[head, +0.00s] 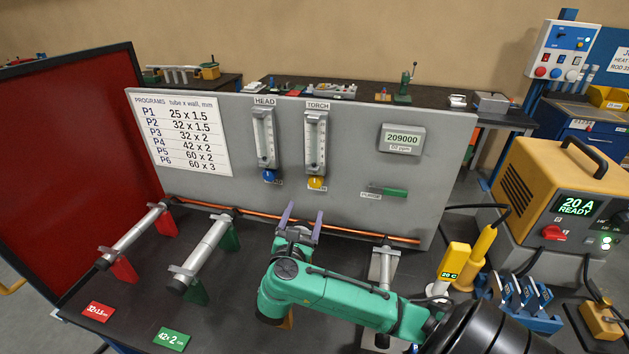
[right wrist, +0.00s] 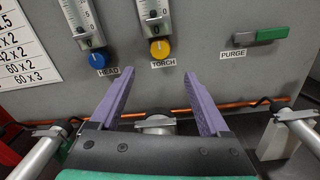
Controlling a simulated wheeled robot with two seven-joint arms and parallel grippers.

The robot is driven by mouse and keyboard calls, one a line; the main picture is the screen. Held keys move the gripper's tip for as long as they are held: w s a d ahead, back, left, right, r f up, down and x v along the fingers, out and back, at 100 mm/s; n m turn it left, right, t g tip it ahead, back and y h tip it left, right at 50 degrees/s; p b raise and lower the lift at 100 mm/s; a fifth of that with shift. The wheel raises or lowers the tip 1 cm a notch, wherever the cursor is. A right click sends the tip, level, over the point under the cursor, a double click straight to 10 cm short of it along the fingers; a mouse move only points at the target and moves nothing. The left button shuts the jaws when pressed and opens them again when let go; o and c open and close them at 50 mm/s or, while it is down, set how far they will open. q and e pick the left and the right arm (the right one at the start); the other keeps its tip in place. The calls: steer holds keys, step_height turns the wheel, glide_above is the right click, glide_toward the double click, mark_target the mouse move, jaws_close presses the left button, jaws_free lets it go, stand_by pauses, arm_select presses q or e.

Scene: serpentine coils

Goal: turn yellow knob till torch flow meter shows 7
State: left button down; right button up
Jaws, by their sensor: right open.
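The yellow knob (head: 316,183) sits on the grey panel below the torch flow meter (head: 316,142). In the right wrist view the yellow knob (right wrist: 160,48) is above and between my fingertips, apart from them. The torch meter (right wrist: 155,16) shows only its lower part there, and its float level is too small to read. My right gripper (head: 300,222) is open and empty, below the yellow knob in the head view. It also shows in the right wrist view (right wrist: 158,82) with both purple fingers spread. My left gripper is out of view.
The blue knob (head: 269,176) is left of the yellow one, under the head meter (head: 264,138). The green purge handle (head: 388,191) is to the right. A copper pipe (head: 345,231) runs along the panel's foot. Tubes on stands (head: 205,255) occupy the bench left of my arm.

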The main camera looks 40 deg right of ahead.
mark_target(315, 185)
steer(key=p+x, duration=0.3)
steer(key=x, duration=0.8)
steer(key=shift+w+d, duration=0.1)
steer(key=shift+d, duration=0.1)
steer(key=shift+w+d+f, duration=0.1)
steer(key=shift+w+d, duration=0.1)
steer(key=shift+d, duration=0.05)
steer(key=shift+a, duration=0.1)
